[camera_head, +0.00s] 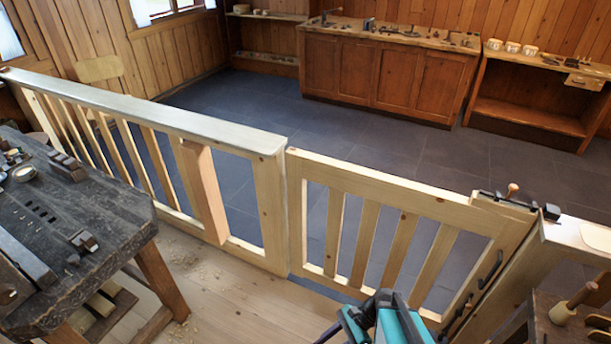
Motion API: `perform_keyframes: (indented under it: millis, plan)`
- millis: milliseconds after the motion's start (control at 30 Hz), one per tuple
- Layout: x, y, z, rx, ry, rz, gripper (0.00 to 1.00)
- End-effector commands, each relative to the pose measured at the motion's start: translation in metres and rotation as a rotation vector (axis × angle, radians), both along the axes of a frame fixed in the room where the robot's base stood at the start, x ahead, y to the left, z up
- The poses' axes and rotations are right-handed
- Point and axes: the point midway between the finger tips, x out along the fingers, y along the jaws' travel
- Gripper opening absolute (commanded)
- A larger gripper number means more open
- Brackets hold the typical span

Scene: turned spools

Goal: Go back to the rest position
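Teal and black parts of my own arm (385,318) show at the bottom edge, right of the middle. No fingertips can be made out there, so my gripper is not seen. Nothing held shows. The arm parts appear in front of the lower part of a slatted wooden gate (400,190); I cannot tell whether they touch it.
A wooden railing (150,105) runs left from the gate. The gate has a dark latch (510,200) at its upper right and looks closed. A dark workbench (95,205) stands left, a bench with a mallet (572,303) lower right.

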Motion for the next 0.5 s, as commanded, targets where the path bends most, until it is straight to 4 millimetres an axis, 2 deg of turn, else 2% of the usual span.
perform_keyframes:
  millis: [33,200,333,500]
  plan:
    - [-0.018,0.003,-0.01,-0.025,-0.014,0.076,0.4]
    - [-0.068,-0.006,-0.044,-0.104,-0.088,0.363,0.4]
    - [-0.094,-0.027,-0.063,-0.147,-0.154,0.581,0.4]
    - [-0.108,-0.067,-0.077,-0.18,-0.249,0.855,0.4]
